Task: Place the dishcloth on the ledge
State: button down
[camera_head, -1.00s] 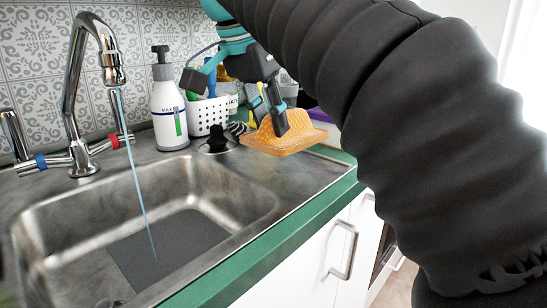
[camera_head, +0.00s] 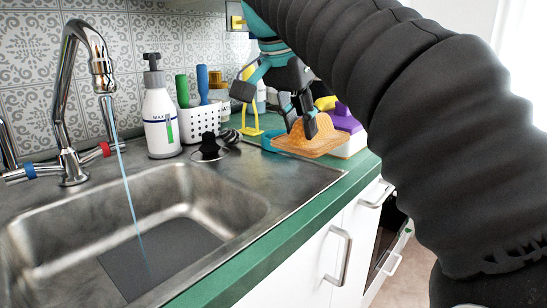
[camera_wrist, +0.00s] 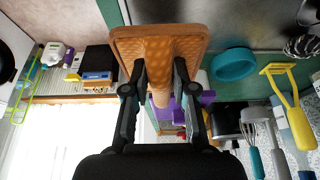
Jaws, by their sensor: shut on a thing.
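The dishcloth (camera_head: 314,142) is an orange, waffle-textured cloth pinched up in the middle. My gripper (camera_head: 300,125) is shut on it and holds it over the far end of the green counter. In the wrist view, my gripper (camera_wrist: 159,76) has the raised fold of the dishcloth (camera_wrist: 190,42) between its fingers, with the flat part spread beyond them. A narrow wood-coloured strip (camera_wrist: 75,100) beside the bright window may be the ledge, but I cannot tell for sure.
A running tap (camera_head: 72,110) and steel sink (camera_head: 205,195) are at left. A soap bottle (camera_head: 160,118) and white caddy (camera_head: 201,124) stand behind the sink. A purple-topped item (camera_head: 346,122) is beside the cloth.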

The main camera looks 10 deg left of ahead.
aim_at(276, 139)
jog(key=a+f, duration=0.1)
jog(key=a, duration=0.2)
jog(key=a+f, duration=0.1)
jog(key=shift+a+f, duration=0.15)
jog(key=shift+f, duration=0.15)
jog(key=shift+f+b, duration=0.75)
jog(key=shift+f, duration=1.25)
jog(key=shift+f, duration=0.15)
jog(key=c, duration=0.9)
grip_release()
jog(key=shift+c, duration=0.2)
jog(key=p+v, duration=0.2)
jog(key=v, duration=0.5)
jog(key=shift+r, duration=0.4)
